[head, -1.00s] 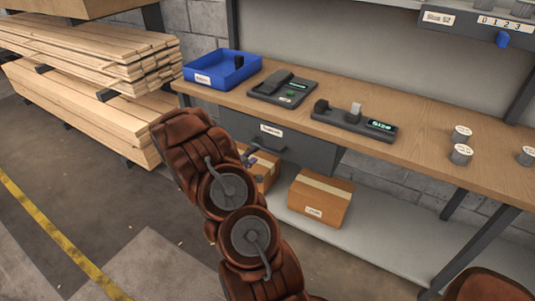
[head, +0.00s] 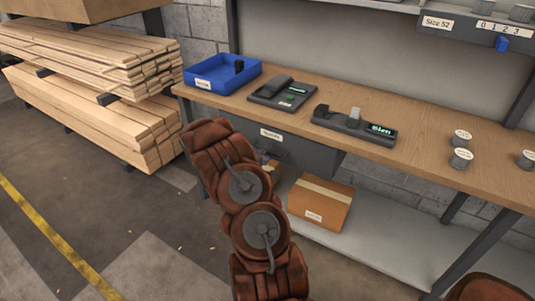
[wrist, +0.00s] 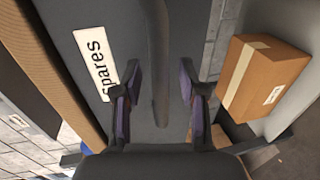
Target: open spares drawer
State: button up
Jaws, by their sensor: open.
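The spares drawer (head: 312,153) is a dark grey front under the bench top, with a white label. It looks shut. In the wrist view its grey front (wrist: 72,15) fills the middle, with the "Spares" label (wrist: 94,62) on the left. A dark bar handle (wrist: 158,45) runs along the drawer front. My gripper (wrist: 160,82) is open, with one finger on each side of the handle. I cannot tell whether either finger touches it. In the head view my arm hides most of the gripper and part of the drawer.
The wooden bench (head: 440,125) carries a blue bin (head: 206,84), a dark tray device (head: 270,100), a device with a green display (head: 345,127) and several grey cylinders. A cardboard box (head: 318,205) sits on the lower shelf. Stacked lumber (head: 90,120) stands left.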

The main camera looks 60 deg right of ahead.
jog(key=shift+d, duration=0.15)
grip_shut()
dwell(0.4)
jog(key=shift+f, duration=0.1)
